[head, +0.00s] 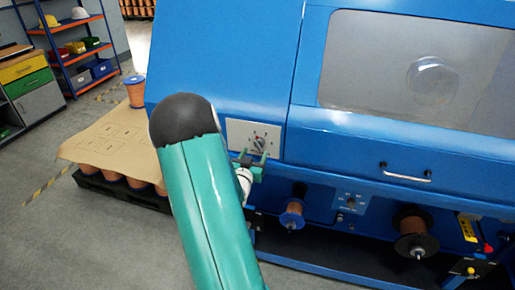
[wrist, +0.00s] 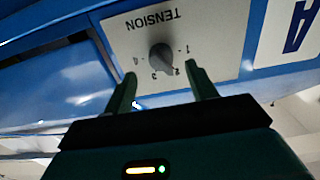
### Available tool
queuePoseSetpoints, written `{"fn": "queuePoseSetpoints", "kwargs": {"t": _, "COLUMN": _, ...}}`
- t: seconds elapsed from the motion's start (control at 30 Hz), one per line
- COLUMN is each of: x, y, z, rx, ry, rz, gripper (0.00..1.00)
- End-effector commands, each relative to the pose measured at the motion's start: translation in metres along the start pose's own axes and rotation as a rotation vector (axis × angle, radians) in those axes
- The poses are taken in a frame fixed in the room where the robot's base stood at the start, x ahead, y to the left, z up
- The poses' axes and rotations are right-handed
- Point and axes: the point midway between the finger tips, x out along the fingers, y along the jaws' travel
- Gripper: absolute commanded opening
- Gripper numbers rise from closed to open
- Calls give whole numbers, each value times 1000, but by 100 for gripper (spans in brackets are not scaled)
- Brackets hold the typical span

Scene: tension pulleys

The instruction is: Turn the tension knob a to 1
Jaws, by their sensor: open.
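The tension knob (wrist: 160,57) is a round grey dial on a pale panel (wrist: 118,33) marked TENSION, which appears upside down in the wrist view. Digits from 1 to 4 curve around the knob's lower side there; its exact setting is hard to tell. A plate with a large letter A (wrist: 302,22) sits to the right. My gripper (wrist: 160,69) is open, its two green fingers apart, with the knob framed between and just beyond the tips. I see no clear contact. In the head view the knob (head: 258,144) is just above my gripper (head: 253,158).
The panel is on a large blue machine (head: 225,60) with a window (head: 380,70) and a handle (head: 405,173). Spools (head: 292,214) hang below the panel. A cardboard-topped pallet (head: 115,140) and shelves (head: 80,45) stand left. Open floor (head: 80,235) lies at front left.

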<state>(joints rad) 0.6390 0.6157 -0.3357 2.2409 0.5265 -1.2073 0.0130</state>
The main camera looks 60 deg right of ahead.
Motion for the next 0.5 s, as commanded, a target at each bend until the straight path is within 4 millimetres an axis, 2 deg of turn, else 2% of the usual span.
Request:
{"fn": "queuePoseSetpoints", "kwargs": {"t": 0.1, "x": 22, "y": 0, "z": 0, "rx": 0, "ry": 1, "rz": 1, "gripper": 57}}
{"fn": "queuePoseSetpoints", "kwargs": {"t": 0.2, "x": 36, "y": -1, "z": 0, "rx": 0, "ry": 0, "rz": 0, "gripper": 57}}
{"fn": "queuePoseSetpoints", "kwargs": {"t": 0.33, "x": 46, "y": 0, "z": 0, "rx": 0, "ry": 0, "rz": 0, "gripper": 57}}
{"fn": "queuePoseSetpoints", "kwargs": {"t": 0.5, "x": 48, "y": -1, "z": 0, "rx": 0, "ry": 0, "rz": -1, "gripper": 57}}
